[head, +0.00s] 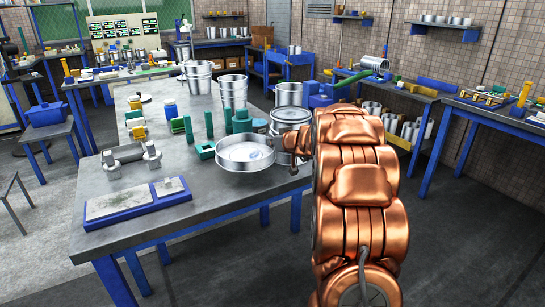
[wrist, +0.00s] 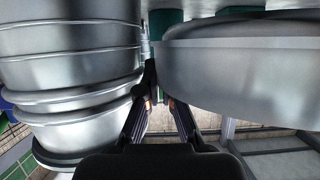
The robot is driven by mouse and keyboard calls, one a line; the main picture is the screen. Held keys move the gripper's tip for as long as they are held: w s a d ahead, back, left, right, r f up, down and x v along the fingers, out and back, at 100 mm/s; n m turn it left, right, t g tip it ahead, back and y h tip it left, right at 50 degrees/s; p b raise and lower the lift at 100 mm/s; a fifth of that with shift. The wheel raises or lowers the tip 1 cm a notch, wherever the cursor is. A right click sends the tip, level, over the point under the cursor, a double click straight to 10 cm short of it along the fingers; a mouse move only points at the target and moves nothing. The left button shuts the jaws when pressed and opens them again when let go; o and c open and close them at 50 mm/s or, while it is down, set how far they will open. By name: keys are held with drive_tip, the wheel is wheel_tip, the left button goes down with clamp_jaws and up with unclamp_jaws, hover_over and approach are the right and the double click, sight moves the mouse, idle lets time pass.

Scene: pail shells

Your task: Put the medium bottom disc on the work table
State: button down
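The medium bottom disc looks to be the shallow round silver pan (head: 245,152) at the right front of the work table (head: 130,180). Its pale side wall fills the right of the wrist view (wrist: 245,75). My gripper (head: 292,160) is at the disc's right side. In the wrist view, my gripper's dark fingers (wrist: 160,92) close on the disc's edge, one outside it and the other partly hidden by the wall. The disc appears held by its rim over the table; any gap below it is hard to tell.
A silver pail shell (head: 290,117) stands close behind the disc; a ribbed pail wall (wrist: 70,70) is close beside my fingers. A green clamp (head: 206,150) stands left of the disc. A blue-edged tray (head: 135,200) lies at the front. Stacked pails (head: 233,92) stand farther back.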

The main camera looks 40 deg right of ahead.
drive_tip(key=shift+f, duration=2.35)
drive_tip(key=shift+b, duration=0.3)
drive_tip(key=c, duration=1.6)
unclamp_jaws()
drive_tip(key=shift+b+v, duration=1.15)
drive_tip(key=shift+v, duration=4.85)
drive_tip(key=shift+d, duration=0.1)
